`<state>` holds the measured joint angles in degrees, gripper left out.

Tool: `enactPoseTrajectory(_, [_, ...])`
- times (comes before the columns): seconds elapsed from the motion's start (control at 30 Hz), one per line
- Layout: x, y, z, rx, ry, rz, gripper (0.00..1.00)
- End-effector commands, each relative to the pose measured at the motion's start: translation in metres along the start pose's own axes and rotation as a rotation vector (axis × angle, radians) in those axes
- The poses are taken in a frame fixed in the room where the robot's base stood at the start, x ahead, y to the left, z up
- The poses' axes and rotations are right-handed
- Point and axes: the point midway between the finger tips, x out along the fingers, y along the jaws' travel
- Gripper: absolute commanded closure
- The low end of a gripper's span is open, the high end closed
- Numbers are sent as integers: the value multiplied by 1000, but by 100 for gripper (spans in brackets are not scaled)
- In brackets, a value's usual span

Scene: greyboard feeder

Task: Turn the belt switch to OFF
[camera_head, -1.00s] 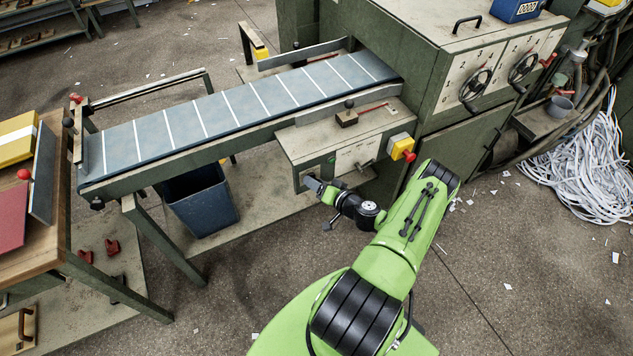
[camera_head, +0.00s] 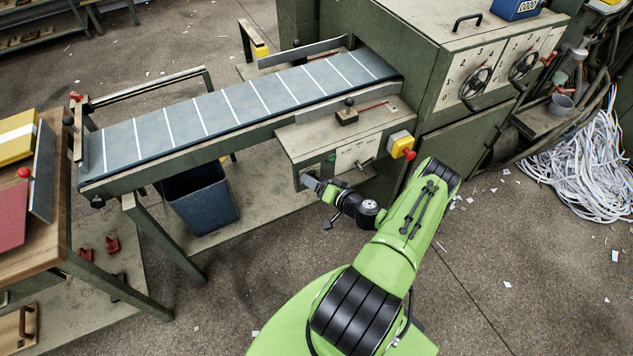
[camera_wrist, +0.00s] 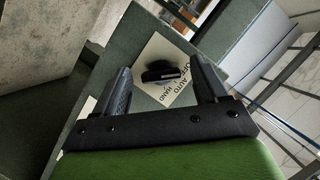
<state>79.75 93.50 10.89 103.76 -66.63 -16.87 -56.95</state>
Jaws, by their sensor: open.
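The belt switch is a black knob (camera_wrist: 162,72) on a pale label plate (camera_wrist: 168,52) in the wrist view. Printed words beside it look like OFF, AUTO and HAND; which one the knob points at is unclear. My gripper (camera_wrist: 163,82) is open, one finger on each side of the knob. Gaps show between the fingers and the knob, so it is not clamped.
The conveyor belt (camera_head: 240,104) runs above and behind the control box into the green machine (camera_head: 432,70). A yellow box with a red button (camera_head: 402,147) sits right of my gripper. A blue bin (camera_head: 203,203) stands under the belt. Open floor lies in front.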

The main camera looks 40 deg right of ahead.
Motion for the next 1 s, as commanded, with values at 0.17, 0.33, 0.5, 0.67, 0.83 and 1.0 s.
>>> enactPoseTrajectory(0.17, [-38,0,-2,5,1,6,28])
enactPoseTrajectory(0.33, [-87,-1,-3,3,2,6,28])
enactPoseTrajectory(0.5, [-130,0,-2,1,2,5,28])
enactPoseTrajectory(0.67, [-152,0,-1,0,1,2,28])
enactPoseTrajectory(0.83, [-155,0,0,-1,0,1,28])
enactPoseTrajectory(1.0, [-155,0,0,-1,0,1,28])
